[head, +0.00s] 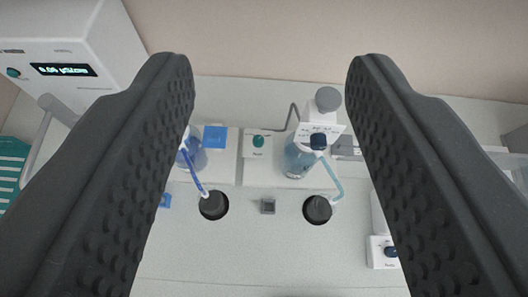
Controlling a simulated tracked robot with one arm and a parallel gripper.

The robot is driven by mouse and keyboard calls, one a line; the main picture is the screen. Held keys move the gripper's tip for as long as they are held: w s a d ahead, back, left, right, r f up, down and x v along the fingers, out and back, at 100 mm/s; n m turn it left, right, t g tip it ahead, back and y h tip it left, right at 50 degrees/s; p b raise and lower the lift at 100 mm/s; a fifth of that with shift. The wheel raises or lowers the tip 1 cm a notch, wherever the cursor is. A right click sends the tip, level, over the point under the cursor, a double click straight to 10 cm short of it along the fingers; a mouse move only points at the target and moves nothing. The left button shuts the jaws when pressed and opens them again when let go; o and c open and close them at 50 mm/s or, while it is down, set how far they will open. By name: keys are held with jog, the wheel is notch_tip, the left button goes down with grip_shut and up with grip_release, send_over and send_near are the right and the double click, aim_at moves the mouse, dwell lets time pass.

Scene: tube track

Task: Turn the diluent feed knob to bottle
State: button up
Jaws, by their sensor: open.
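My gripper (272,65) is open and empty, its two dark ribbed fingers reaching up the left and right of the view. Between them, a dark blue knob (318,141) sits on a small white plate (333,128) in front of a bottle of light-blue liquid (298,160). Another dark knob (391,252) is on a white block at the lower right, partly behind the right finger. The labels are too small to read, so I cannot tell which is the diluent feed knob or where it points.
A blue-liquid bottle (193,154) stands at the left, with a blue tube running to a dark round cap (213,206). A second dark cap (317,209) has a light-blue tube. A white instrument with a display (63,70) is at the upper left.

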jog(key=w+f+n+g+p, duration=0.1)
jog(key=w+f+g+p, duration=0.3)
jog(key=w, duration=0.5)
jog(key=n+g+p, duration=0.4)
jog(key=g+p, duration=0.3)
jog(key=g, duration=0.2)
send_over(258, 139)
notch_tip(258, 139, down, 34)
notch_tip(258, 139, down, 11)
jog(key=p, duration=0.2)
jog(key=shift+p, duration=0.35)
jog(key=c, duration=1)
